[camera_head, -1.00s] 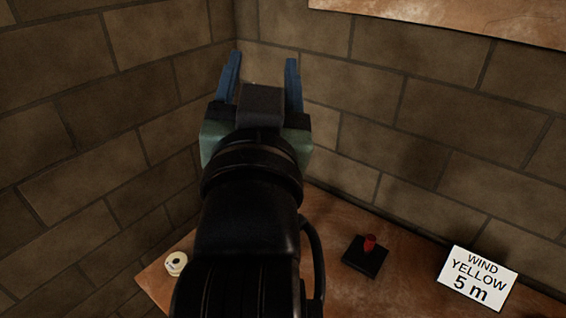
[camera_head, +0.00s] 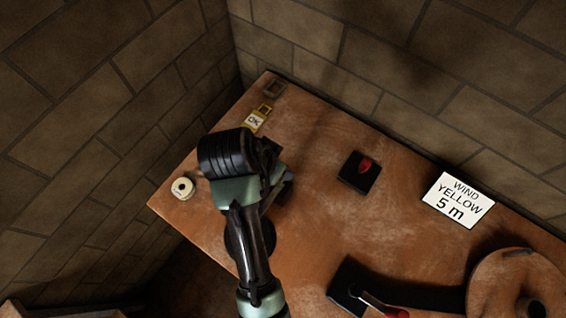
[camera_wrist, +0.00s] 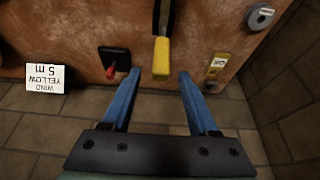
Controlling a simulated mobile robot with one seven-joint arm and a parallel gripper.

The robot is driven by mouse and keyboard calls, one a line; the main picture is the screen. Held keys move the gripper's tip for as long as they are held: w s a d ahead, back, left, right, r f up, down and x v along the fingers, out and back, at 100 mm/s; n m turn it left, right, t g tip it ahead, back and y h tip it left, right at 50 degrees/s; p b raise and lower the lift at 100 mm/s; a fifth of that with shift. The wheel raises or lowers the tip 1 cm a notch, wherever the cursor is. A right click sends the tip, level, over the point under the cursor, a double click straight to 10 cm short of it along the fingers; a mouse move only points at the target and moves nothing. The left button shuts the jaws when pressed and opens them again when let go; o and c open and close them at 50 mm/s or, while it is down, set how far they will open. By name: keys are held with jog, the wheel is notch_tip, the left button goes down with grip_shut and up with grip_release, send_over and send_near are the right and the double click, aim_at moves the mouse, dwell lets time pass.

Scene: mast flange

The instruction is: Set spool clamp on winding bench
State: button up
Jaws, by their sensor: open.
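The winding bench (camera_head: 310,225) is a brown wooden top along the walls. No part is labelled as the spool clamp. A black base with a red lever (camera_head: 358,172) stands on the bench; it also shows in the wrist view (camera_wrist: 112,58). At the front, a black piece with a red-tipped pale rod (camera_head: 350,290) is partly cut off, near a round wooden disc (camera_head: 515,285). My gripper (camera_wrist: 158,73) is open, its blue fingers apart. A black part with a yellow handle (camera_wrist: 161,58) shows between the fingertips, not gripped. The arm hides the fingers in the head view.
A yellow OK tag (camera_head: 255,120) and a small grey square piece (camera_head: 273,88) lie near the far corner. A sign reading WIND YELLOW 5 m (camera_head: 457,199) stands at the back. Brick walls close two sides.

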jog(key=p+x, duration=0.1)
jog(key=x, duration=0.5)
jog(key=shift+w+d+f, duration=0.15)
jog(key=shift+w+f, duration=0.1)
jog(key=shift+f, duration=0.05)
grip_shut()
dwell(1.1)
